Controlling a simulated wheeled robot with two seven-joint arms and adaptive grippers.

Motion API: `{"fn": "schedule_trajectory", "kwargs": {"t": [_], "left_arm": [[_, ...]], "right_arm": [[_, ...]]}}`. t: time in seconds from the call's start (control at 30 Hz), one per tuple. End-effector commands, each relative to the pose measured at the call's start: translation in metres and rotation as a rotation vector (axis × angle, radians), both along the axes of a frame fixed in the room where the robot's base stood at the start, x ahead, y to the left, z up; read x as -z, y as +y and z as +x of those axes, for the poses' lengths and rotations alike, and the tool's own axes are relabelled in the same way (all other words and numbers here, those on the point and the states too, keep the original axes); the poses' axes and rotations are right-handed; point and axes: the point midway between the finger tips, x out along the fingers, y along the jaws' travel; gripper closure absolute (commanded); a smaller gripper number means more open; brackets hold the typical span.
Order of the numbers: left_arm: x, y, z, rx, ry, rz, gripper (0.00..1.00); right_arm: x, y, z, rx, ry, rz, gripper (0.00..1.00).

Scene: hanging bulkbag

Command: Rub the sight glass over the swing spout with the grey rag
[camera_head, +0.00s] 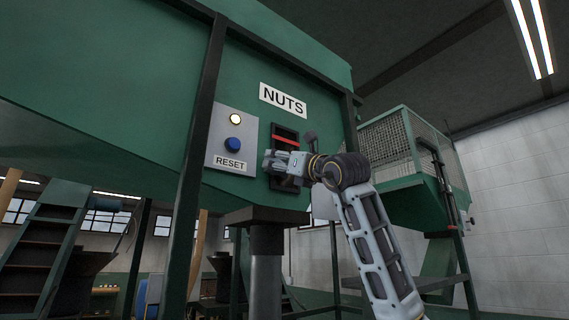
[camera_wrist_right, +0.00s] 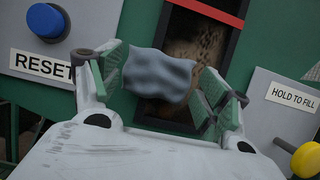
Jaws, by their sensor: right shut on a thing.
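The sight glass (camera_head: 286,133) is a dark-framed upright window with a red bar, set in the green hopper wall under the NUTS sign. In the wrist view the sight glass (camera_wrist_right: 200,38) shows brown contents behind it. My right gripper (camera_head: 270,161) is in front of its lower part. It is shut on the grey rag (camera_wrist_right: 160,75), which spans between its fingers and covers part of the window. Whether the rag touches the glass is hard to tell. A grey vertical pipe with a dark collar (camera_head: 266,238) stands below the window. My left gripper is out of view.
A RESET panel with a blue button (camera_head: 233,145) and a lit lamp (camera_head: 235,118) is left of the window. A dark frame post (camera_head: 205,115) stands left of the panel.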

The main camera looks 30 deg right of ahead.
Motion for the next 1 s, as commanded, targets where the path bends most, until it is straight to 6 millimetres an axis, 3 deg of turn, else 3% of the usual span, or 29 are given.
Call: {"fn": "schedule_trajectory", "kwargs": {"t": [1.0], "left_arm": [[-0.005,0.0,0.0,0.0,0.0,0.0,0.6]], "right_arm": [[0.0,-0.039,0.002,0.0,0.0,0.0,0.43]]}}
